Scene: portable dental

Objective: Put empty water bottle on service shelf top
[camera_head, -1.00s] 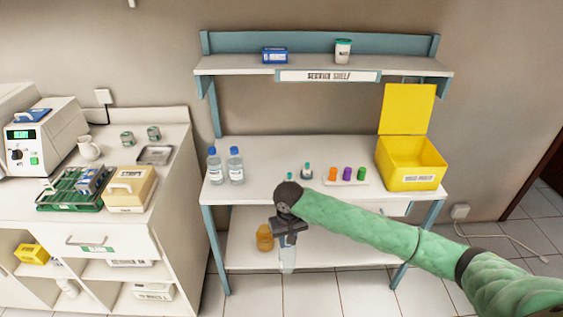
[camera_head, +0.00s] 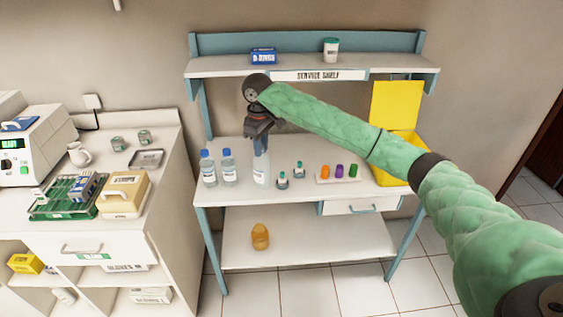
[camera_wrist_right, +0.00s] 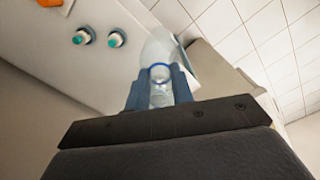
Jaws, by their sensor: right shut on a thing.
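My right gripper (camera_head: 261,143) is shut on the neck of a clear, empty-looking bottle (camera_head: 261,171) and holds it upright. The bottle hangs below the fingers, in front of the upper shelf and over the table-height surface. I cannot tell whether its base touches that surface. In the right wrist view the clear bottle (camera_wrist_right: 158,58) with a blue neck ring sits between the fingers (camera_wrist_right: 160,90). The service shelf top (camera_head: 215,65) is the white upper board with a label on its front edge. My left gripper is not in view.
Two blue-capped bottles (camera_head: 208,170) (camera_head: 229,166) stand left of the held bottle. Two small vials (camera_head: 282,182) (camera_head: 299,169) stand to its right. A blue box (camera_head: 264,56) and a white jar (camera_head: 331,50) stand on the shelf top, with free room around them. A yellow bin (camera_head: 396,105) is at right.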

